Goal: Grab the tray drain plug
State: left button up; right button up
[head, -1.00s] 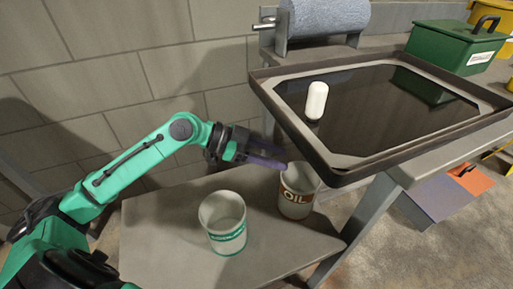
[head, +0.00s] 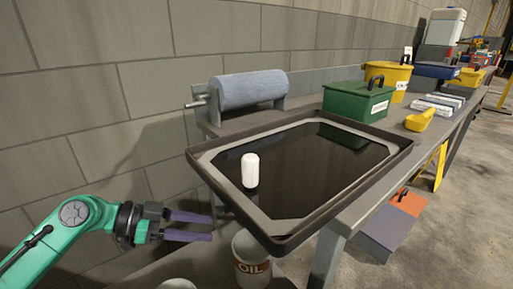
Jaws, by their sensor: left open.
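The tray (head: 291,232) is a wide dark pan with a pale inner border and dark liquid in it, on the near end of the bench. A white upright cylinder with a rounded top, which looks like the drain plug (head: 249,170), stands in the tray toward its left side. My left gripper (head: 212,227) is open and empty, its purple fingers pointing right, left of the tray's near-left edge and apart from the plug. My right gripper is not in view.
A can marked OIL (head: 251,262) stands below the tray's near edge. A blue paper roll (head: 250,90) is behind the tray. A green box (head: 357,103) and yellow tub (head: 388,78) stand farther along the bench. The wall is close at left.

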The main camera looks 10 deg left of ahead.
aim_at(250, 162)
jog(key=k+l, duration=0.3)
jog(key=k, duration=0.15)
jog(key=k+l, duration=0.25)
jog(key=k, duration=0.2)
